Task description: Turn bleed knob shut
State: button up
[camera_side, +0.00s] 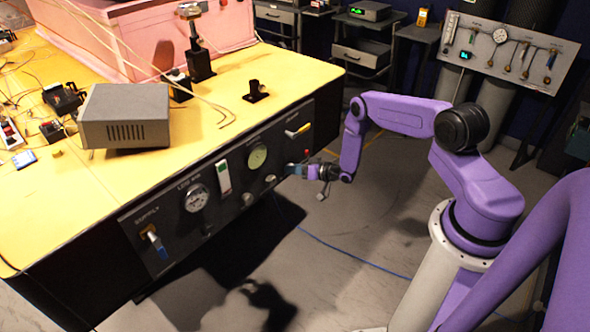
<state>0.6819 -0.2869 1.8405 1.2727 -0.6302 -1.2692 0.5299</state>
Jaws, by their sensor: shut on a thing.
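A dark control panel (175,215) runs along the front of the yellow-topped bench. My gripper (291,170) reaches the right part of this panel from the right and is shut on a small knob there, which I take as the bleed knob. The fingers hide most of this knob, so its angle cannot be told. Small knobs (270,179) and (247,198) sit to its left on the panel. A greenish dial (257,156) is up and left of my gripper.
A white gauge (197,198), an upright flow meter (223,177) and a blue-handled supply valve (156,242) are farther left on the panel. A grey box (125,115) and a pink foam enclosure (150,40) stand on the bench. The floor before the panel is clear except for a blue cable.

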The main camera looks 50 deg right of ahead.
jog(key=shift+m+t+y, duration=0.3)
jog(key=shift+m+y, duration=0.3)
jog(key=shift+m, duration=0.6)
jog(key=o, duration=1)
jog(key=shift+o, duration=0.2)
jog(key=shift+s+d, duration=0.1)
jog(key=v, duration=1.7)
jog(key=shift+s, duration=0.1)
